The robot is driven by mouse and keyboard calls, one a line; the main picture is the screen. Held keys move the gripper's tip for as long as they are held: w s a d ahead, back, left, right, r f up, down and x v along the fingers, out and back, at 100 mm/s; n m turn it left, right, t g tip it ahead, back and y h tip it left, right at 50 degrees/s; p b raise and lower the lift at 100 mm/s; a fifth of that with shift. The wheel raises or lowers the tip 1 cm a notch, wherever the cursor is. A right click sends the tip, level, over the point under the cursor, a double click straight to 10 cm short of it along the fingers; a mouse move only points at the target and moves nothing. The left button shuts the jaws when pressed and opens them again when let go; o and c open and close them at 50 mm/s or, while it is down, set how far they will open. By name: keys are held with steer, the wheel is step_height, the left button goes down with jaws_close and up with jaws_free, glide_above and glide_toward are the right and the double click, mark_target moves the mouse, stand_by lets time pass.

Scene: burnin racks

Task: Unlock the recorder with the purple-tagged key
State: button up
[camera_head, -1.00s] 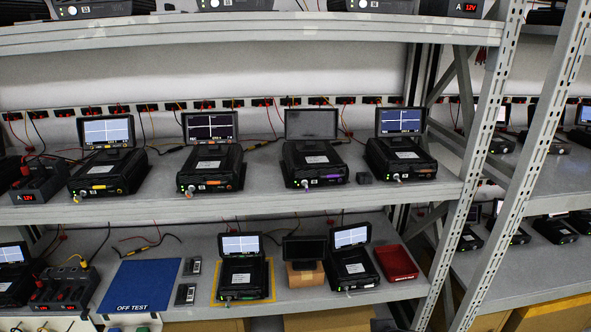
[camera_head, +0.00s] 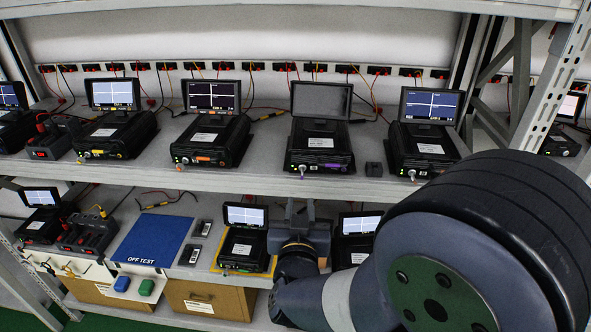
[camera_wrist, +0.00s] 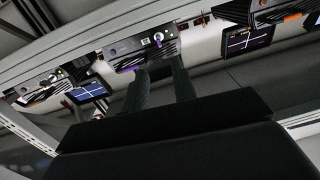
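The recorder with a purple front label (camera_head: 322,146) stands on the upper shelf, and its raised screen is blank grey. A key with a small purplish tag (camera_head: 302,171) sticks out at its front left. In the wrist view the same recorder (camera_wrist: 150,48) appears rotated, with the key (camera_wrist: 158,39) at its front. My gripper (camera_head: 300,208) is below the shelf edge, in front of the lower shelf. Its two fingers (camera_wrist: 162,80) are apart with nothing between them, pointing toward the recorder and apart from the key.
Recorders with lit screens stand on both sides, one orange-labelled (camera_head: 212,142) and one at right (camera_head: 420,145). A small dark block (camera_head: 374,169) sits beside the purple-labelled recorder. The lower shelf holds a blue OFF TEST mat (camera_head: 153,240) and more recorders. The upper shelf edge (camera_head: 240,182) runs above my gripper.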

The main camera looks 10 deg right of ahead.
mark_target(302, 177)
steer(key=p+x, duration=0.2)
steer(key=x, duration=0.8)
steer(key=shift+w+d, duration=0.1)
steer(key=shift+w, duration=0.2)
jaws_close()
